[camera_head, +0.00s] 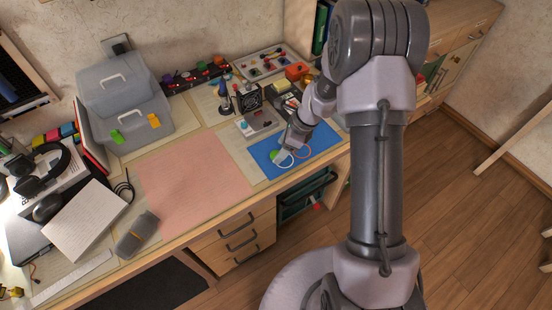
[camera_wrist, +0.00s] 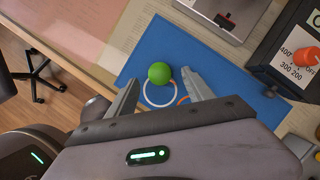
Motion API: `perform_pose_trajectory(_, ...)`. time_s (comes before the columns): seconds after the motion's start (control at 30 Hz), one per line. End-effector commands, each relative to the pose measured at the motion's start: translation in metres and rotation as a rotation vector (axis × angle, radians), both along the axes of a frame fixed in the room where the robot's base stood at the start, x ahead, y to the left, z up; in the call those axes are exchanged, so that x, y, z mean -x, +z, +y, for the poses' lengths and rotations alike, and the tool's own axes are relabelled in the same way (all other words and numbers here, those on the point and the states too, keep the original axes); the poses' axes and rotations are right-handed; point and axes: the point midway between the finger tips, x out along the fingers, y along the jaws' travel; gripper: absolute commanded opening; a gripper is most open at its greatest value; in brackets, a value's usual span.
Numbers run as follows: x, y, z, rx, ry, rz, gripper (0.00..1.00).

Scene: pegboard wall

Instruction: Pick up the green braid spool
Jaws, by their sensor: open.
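The green braid spool (camera_wrist: 159,73) shows in the wrist view as a round, bright green thing on the blue mat (camera_wrist: 190,45). A white ring and an orange ring lie just beside it, partly overlapping in view. My gripper (camera_wrist: 161,90) is open and empty, with one finger to the left and one to the right of the spool and rings in the picture. The spool appears just beyond the fingertips; I cannot tell the height gap. In the head view the spool (camera_head: 274,156) is a small green spot on the blue mat (camera_head: 262,168), beside my gripper (camera_head: 290,148).
A black box with an orange knob (camera_wrist: 306,56) stands right of the mat in the wrist view. A grey device (camera_wrist: 225,15) lies beyond the mat. In the head view a pink mat (camera_head: 190,180) is clear to the left, and grey storage boxes (camera_head: 125,95) stand behind it.

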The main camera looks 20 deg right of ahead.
Motion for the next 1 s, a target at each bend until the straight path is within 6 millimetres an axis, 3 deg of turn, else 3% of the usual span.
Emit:
perform_pose_trajectory(0.03,-0.001,-0.017,0.004,0.000,0.002,0.003,0.60)
perform_pose_trajectory(0.07,-0.002,-0.021,0.006,0.000,0.003,0.002,0.60)
perform_pose_trajectory(0.27,-0.003,-0.020,0.008,0.000,0.001,0.000,0.60)
perform_pose_trajectory(0.6,-0.003,-0.020,0.007,0.000,0.001,0.000,0.00)
perform_pose_trajectory(0.87,-0.003,-0.018,0.007,0.000,0.001,0.000,0.00)
perform_pose_trajectory(1.0,-0.003,-0.006,0.007,0.000,0.002,-0.001,0.00)
